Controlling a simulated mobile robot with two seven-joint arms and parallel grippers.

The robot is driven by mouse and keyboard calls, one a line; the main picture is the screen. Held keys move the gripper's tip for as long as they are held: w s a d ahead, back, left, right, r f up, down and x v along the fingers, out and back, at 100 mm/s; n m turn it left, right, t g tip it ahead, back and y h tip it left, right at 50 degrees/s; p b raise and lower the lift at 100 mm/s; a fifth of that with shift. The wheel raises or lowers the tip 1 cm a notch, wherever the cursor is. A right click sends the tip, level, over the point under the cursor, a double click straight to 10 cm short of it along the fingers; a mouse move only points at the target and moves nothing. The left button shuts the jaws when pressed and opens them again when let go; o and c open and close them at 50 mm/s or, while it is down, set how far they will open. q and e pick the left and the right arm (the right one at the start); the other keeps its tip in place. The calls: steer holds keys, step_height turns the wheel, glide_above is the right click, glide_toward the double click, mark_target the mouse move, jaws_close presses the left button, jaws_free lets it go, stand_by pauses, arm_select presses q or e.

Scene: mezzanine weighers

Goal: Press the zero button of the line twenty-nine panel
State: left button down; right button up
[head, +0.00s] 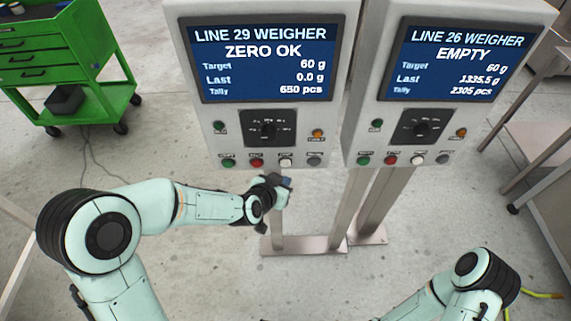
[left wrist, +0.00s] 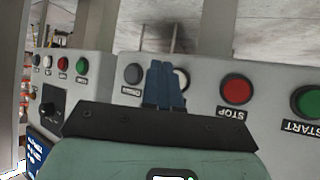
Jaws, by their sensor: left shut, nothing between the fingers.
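The line 29 panel (head: 207,120) has a screen reading "ZERO OK", target 60 g, last 0.0 g, tally 650 pcs. Its bottom row holds a green, a red, a white button (head: 286,162) and a grey button (head: 314,162). The white button's label is not readable in the head view. My left gripper (head: 287,181) is shut and empty just below the white button. In the left wrist view, its blue fingers (left wrist: 164,84) partly cover the white button (left wrist: 182,77), between grey and red STOP (left wrist: 236,90). I cannot tell if they touch it. My right gripper is out of view.
The line 26 panel (head: 357,130) stands close on the right, its screen reading "EMPTY". A green wheeled tool cabinet (head: 60,60) stands at the upper left. Steel tables (head: 530,110) are at the right. The floor between is mostly clear.

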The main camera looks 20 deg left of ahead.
arm_select(q)
steer(key=shift+s+d, duration=0.2)
steer(key=shift+s, duration=0.4)
steer(key=shift+s+d, duration=0.15)
steer(key=shift+s, duration=0.45)
steer(key=s+a+f+n+g, duration=0.1)
steer(key=s+f+g, duration=0.1)
steer(key=s+f, duration=0.35)
steer(key=s+f+n+g, duration=0.1)
steer(key=s+f+g, duration=0.1)
steer(key=f, duration=0.7)
steer(key=s+a+f+n+g, duration=0.1)
steer(key=s+f+g, duration=0.1)
steer(key=s+f, duration=0.35)
steer(key=s+d+f+n+g, duration=0.1)
steer(key=s+f+n+g, duration=0.1)
steer(key=s+f, duration=0.3)
steer(key=s+f+n+g+p, duration=0.1)
steer(key=s+f+g, duration=0.2)
steer(key=s, duration=0.7)
step_height(320, 180, down, 2)
steer(key=shift+s+d+f+n+h, duration=0.15)
steer(key=shift+d+f+n+h, duration=0.1)
steer(key=shift+d+n+h, duration=0.15)
